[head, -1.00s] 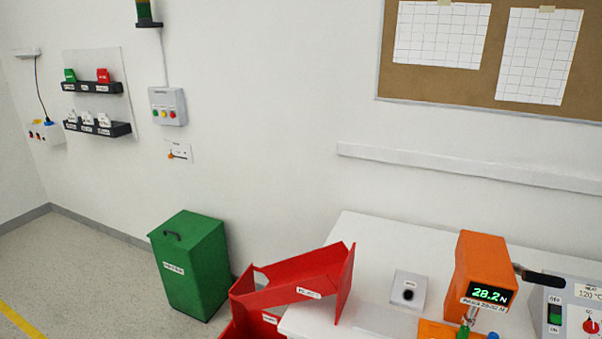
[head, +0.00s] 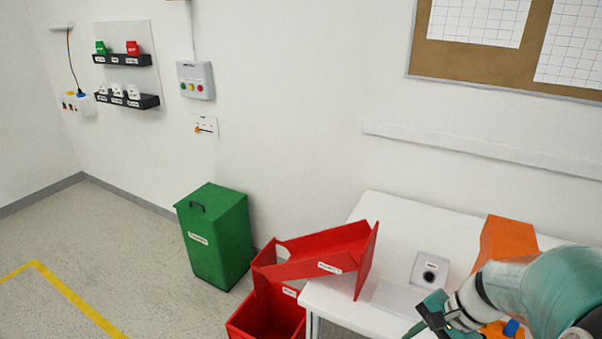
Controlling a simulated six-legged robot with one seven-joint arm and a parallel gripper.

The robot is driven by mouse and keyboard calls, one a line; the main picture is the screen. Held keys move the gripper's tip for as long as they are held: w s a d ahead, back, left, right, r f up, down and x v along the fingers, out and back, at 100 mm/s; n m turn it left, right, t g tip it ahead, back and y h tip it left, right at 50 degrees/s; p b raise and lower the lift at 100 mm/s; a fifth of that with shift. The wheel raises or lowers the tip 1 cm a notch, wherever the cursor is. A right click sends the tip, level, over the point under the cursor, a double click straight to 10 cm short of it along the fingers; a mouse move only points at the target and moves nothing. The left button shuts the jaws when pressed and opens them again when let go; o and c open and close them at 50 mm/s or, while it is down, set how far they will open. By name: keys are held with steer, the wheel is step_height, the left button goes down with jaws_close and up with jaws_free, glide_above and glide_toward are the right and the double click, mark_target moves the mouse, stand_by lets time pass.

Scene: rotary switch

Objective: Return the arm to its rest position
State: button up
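My arm shows at the lower right in the head view, in front of the white table. My gripper (head: 428,322) points down and to the left over the table's front part. Its fingers are small and partly cut off by the frame, so I cannot tell whether it is open or shut. The rotary switch seems to be the small plate with an orange knob (head: 206,126) on the wall; it is too small to read its setting. My gripper is far from it.
The white table (head: 390,210) holds a grey box with a black round opening (head: 430,270) and an orange device (head: 503,240), partly hidden by my arm. Red bins (head: 268,315) and a green bin (head: 216,240) stand left of it. The floor at left is clear.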

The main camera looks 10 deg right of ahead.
steer(key=s+a+r+n+t+h, duration=0.3)
steer(key=a+r+n+t+h, duration=0.1)
steer(key=a+r+n, duration=0.7)
step_height(320, 180, up, 3)
steer(key=shift+a+f+n+h, duration=0.2)
steer(key=shift+a+n+h, duration=0.15)
steer(key=shift+n+h, duration=0.25)
